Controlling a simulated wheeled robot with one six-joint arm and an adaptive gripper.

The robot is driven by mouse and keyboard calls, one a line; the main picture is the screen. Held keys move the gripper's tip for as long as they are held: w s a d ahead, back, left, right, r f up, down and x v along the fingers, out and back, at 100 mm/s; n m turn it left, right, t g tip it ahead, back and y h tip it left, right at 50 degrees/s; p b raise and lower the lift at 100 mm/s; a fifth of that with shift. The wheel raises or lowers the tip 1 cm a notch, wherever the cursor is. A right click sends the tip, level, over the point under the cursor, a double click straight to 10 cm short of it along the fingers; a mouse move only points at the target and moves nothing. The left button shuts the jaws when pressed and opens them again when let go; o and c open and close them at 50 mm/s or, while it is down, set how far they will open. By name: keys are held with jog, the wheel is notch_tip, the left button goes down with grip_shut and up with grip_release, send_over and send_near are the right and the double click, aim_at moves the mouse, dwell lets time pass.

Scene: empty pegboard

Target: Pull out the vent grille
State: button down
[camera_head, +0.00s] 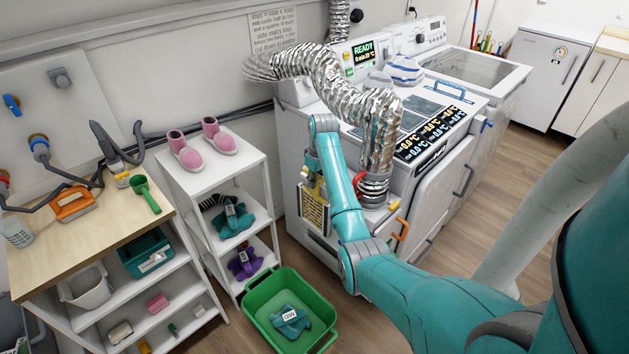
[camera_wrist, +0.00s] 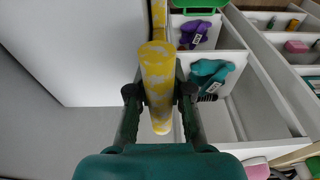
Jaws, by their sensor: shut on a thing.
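My gripper (camera_wrist: 159,95) is shut on a worn yellow-and-white bar (camera_wrist: 157,75) in the wrist view, with one dark finger on each side. The bar runs up the picture beside a plain white face. In the head view my arm reaches down at the side of the front-left white machine (camera_head: 290,150), and its fingers are mostly hidden. A yellow panel with dark lines (camera_head: 314,210) is on that side. A dark slot (camera_head: 320,243) is below it. I cannot tell which of these is the vent grille, or whether the bar belongs to it.
A silver duct (camera_head: 380,130) bends down close to my arm. A green bin (camera_head: 290,310) with a teal glove is on the floor below. A white shelf (camera_head: 215,165) with pink shoes and gloves stands to the left. A workbench (camera_head: 85,225) is further left.

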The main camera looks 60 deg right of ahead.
jog(key=shift+r, duration=1.7)
dwell(0.6)
jog(key=shift+r, duration=2.1)
